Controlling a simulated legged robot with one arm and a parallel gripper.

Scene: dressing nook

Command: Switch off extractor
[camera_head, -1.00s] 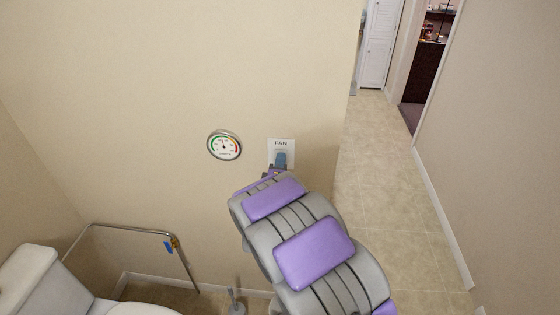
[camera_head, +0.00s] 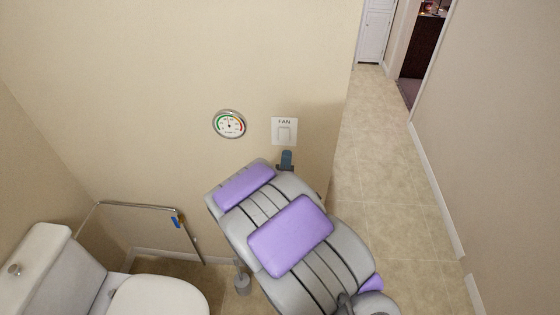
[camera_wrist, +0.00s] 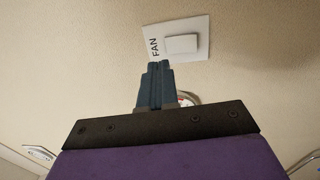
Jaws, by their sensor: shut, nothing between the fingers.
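The extractor switch is a white wall plate (camera_head: 284,122) marked FAN, with a rocker (camera_head: 284,133) in its lower part. In the wrist view the plate (camera_wrist: 204,34) appears turned sideways, with the rocker (camera_wrist: 181,43) fully visible. My gripper (camera_head: 286,155) is just below the plate in the head view. It also shows in the wrist view (camera_wrist: 159,66), its blue fingers shut together and empty, with the tips near the plate's edge and apart from the rocker. I cannot tell which way the rocker is tilted.
A round dial gauge (camera_head: 229,124) is on the wall left of the plate. A toilet (camera_head: 150,297), a metal rail (camera_head: 135,204) and a toilet brush (camera_head: 242,281) are at lower left. The wall ends right of the plate, beside an open tiled corridor (camera_head: 385,180).

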